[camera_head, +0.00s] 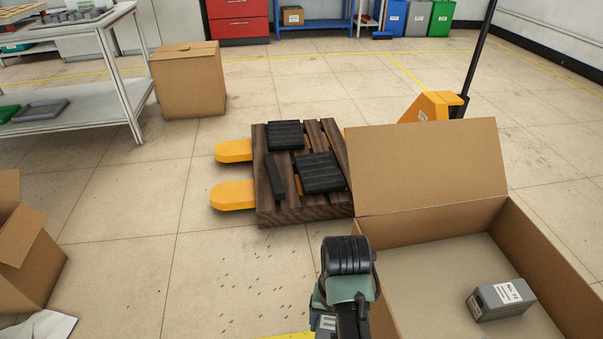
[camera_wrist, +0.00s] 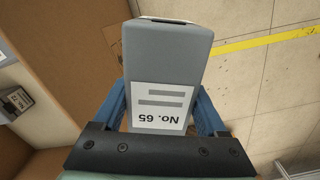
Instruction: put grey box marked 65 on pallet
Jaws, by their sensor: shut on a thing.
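The grey box marked 65 (camera_wrist: 165,60) is held between the blue fingers of my gripper (camera_wrist: 166,115) in the wrist view. Its white label reads "No. 65" and appears upside down. In the head view my arm's end (camera_head: 347,275) is at the bottom centre, left of the open carton; the held box is mostly hidden there. The wooden pallet (camera_head: 290,216) lies ahead on the yellow forks of a pallet jack. Black ribbed pieces (camera_head: 320,172) lie on the pallet.
An open cardboard carton (camera_head: 430,165) at the right holds a grey box marked 72 (camera_head: 500,299). A closed carton (camera_head: 188,80) stands behind the pallet at left, near a metal table (camera_head: 80,125). Another carton (camera_head: 25,250) is at the left edge. Floor between is mostly clear.

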